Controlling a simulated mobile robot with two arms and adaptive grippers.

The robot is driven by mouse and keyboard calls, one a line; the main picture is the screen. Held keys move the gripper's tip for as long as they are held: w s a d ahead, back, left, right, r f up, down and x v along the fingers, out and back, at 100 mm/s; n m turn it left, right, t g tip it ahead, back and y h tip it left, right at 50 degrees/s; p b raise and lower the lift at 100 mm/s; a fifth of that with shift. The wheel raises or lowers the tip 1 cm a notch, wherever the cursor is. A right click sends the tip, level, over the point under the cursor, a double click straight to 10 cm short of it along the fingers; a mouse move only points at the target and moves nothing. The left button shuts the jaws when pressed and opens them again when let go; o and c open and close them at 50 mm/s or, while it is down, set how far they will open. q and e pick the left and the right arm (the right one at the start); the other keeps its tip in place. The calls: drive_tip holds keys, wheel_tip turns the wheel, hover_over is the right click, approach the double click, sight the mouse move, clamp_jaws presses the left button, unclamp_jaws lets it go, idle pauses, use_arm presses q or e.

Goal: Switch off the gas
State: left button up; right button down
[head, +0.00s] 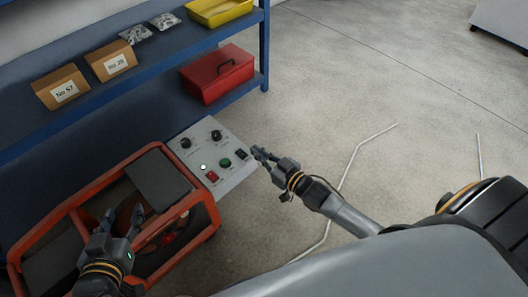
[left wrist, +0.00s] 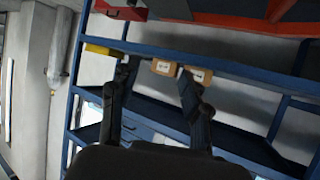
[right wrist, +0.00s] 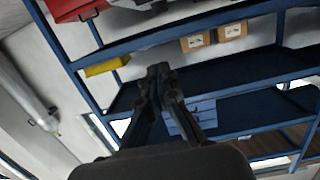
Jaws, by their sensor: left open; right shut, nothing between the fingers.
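A grey control panel (head: 232,177) is fixed to the end of the orange-framed machine (head: 75,200) in the head view. It bears two black knobs, one upper (head: 217,135) and one left (head: 186,143), a lit green lamp (head: 203,167), a red switch (head: 212,177), a green button (head: 226,163) and a dark switch (head: 241,154). The panel's labels are too small to read, so I cannot tell which control is for gas. My right gripper (head: 256,153) is shut and empty, close beside the dark switch; contact is unclear. My left gripper (head: 122,216) is open over the machine's frame.
A blue shelf rack (head: 265,45) behind the machine holds a red toolbox (head: 217,74), a yellow bin (head: 218,10), labelled cardboard boxes (head: 111,61) and small bags (head: 135,34). The concrete floor at right is mostly open, with thin pale rods or lines (head: 352,165) on it.

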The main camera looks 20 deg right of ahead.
use_arm(q)
drive_tip(key=shift+s+a+f+g+y, duration=0.15)
drive_tip(key=shift+s+a+f+g, duration=0.15)
drive_tip(key=shift+s+f+g, duration=0.35)
drive_tip(key=shift+s+a+f+g+y, duration=0.15)
drive_tip(key=shift+s+a+f+g, duration=0.1)
drive_tip(key=shift+s+f+g, duration=0.4)
use_arm(e)
drive_tip(key=shift+r+v, duration=0.25)
drive_tip(key=shift+v, duration=0.85)
use_arm(q)
drive_tip(key=shift+w+f, duration=0.1)
use_arm(e)
drive_tip(key=shift+w, duration=0.1)
